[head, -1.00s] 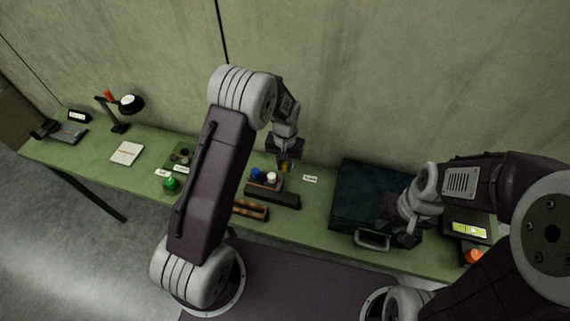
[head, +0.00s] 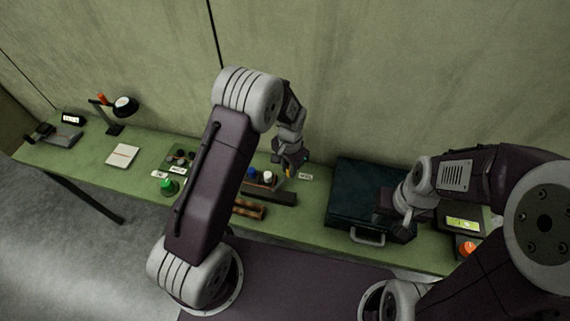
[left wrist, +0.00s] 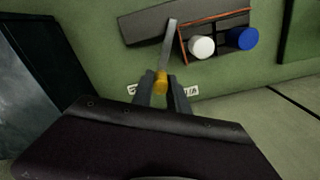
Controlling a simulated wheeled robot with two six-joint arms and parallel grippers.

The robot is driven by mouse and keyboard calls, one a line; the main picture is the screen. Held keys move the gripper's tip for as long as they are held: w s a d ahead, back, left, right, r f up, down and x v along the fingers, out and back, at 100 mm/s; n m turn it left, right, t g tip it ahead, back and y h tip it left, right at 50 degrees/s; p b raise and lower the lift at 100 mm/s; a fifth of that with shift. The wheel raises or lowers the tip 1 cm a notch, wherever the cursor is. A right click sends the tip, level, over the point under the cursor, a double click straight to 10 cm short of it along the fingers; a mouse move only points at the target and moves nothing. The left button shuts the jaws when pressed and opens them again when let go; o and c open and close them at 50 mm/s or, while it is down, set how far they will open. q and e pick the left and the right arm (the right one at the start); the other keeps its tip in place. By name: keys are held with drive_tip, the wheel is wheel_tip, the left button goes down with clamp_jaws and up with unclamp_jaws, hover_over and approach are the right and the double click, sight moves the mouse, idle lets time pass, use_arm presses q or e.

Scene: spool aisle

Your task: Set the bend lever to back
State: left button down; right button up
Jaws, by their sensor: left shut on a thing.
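The bend lever (left wrist: 169,45) is a grey shaft with a yellow tip, rising beside a dark bar-shaped block in the left wrist view. My left gripper (left wrist: 163,85) is shut on its yellow tip. In the head view, my left gripper (head: 289,170) is at the back of the bench with a bit of yellow at its fingers; the shaft is mostly hidden there. A small white label (head: 305,176) lies just right of it. My right gripper (head: 402,232) is over the dark case's front; its fingers are too unclear to judge.
A rack with a white cap (left wrist: 201,47) and a blue cap (left wrist: 242,38) is close beside the lever. A dark case (head: 362,190) with a handle stands to the right. A green button (head: 169,186), notepad (head: 122,155) and lamp (head: 125,106) are further left on the bench.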

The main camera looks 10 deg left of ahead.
use_arm(q)
drive_tip(key=m, duration=0.1)
drive_tip(key=s+d+m, duration=0.1)
drive_tip(key=shift+s+d+r+m, duration=0.15)
drive_tip(key=shift+d+m, duration=0.1)
drive_tip(key=shift+m, duration=0.15)
drive_tip(key=m, duration=0.1)
drive_tip(key=s+d+m, duration=0.1)
drive_tip(key=shift+s+m+p, duration=0.2)
drive_tip(key=shift+m+p, duration=0.15)
drive_tip(key=shift+m, duration=0.05)
drive_tip(key=s+m, duration=0.2)
drive_tip(key=m, duration=0.1)
drive_tip(key=shift+d, duration=0.3)
drive_tip(key=shift+s+m+p, duration=0.4)
drive_tip(key=shift+s+m, duration=0.55)
drive_tip(key=shift+m, duration=0.55)
drive_tip(key=c, duration=1.3)
unclamp_jaws()
drive_tip(key=shift+s, duration=0.1)
